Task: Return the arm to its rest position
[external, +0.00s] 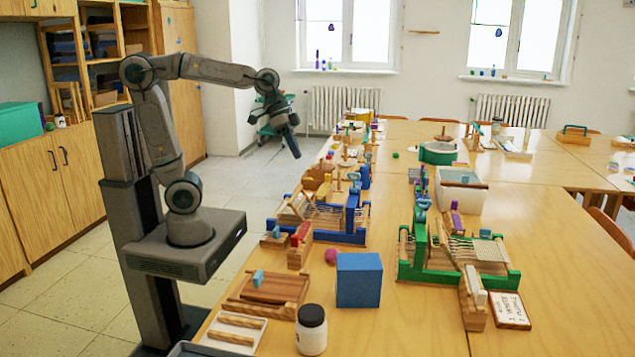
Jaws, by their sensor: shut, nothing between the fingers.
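My arm (180,140) stands on my dark column at the left of the picture, beside the long wooden table. The arm rises from its base, bends at the top and reaches right. My gripper (295,153) hangs at its end, pointing down and slightly right, shut and empty. It appears in the air near the left edge of the table, apart from the things there. The fingers are small and dark in this view.
The wooden table (555,270) holds a blue-framed loom (345,238), a green-framed loom (410,272), a blue box (359,280), a white jar (311,330) and a white bin (460,190). Wooden cabinets (50,190) line the left wall. Open floor (235,170) lies between cabinets and table.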

